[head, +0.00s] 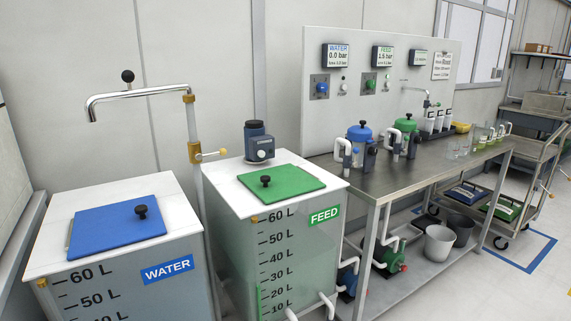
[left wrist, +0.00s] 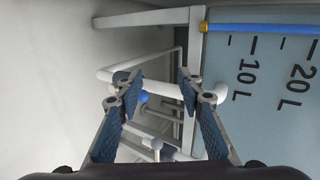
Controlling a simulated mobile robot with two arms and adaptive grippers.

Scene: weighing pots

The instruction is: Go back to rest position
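My left gripper (left wrist: 152,92) shows only in the left wrist view. Its two fingers with blue pads stand apart, with nothing held between them. Behind the fingers are white pipes (left wrist: 160,88) and the pale blue side of a tank (left wrist: 262,95) marked 10 L and 20 L. How far the fingers are from the pipes I cannot tell. Neither gripper shows in the head view, and my right gripper is not in any frame.
The WATER tank (head: 187,285) with a blue lid (head: 105,231) and the FEED tank (head: 290,245) with a green lid (head: 295,180) stand in front. A metal bench (head: 395,175) with pumps and beakers runs right. Open floor (head: 500,290) lies at lower right.

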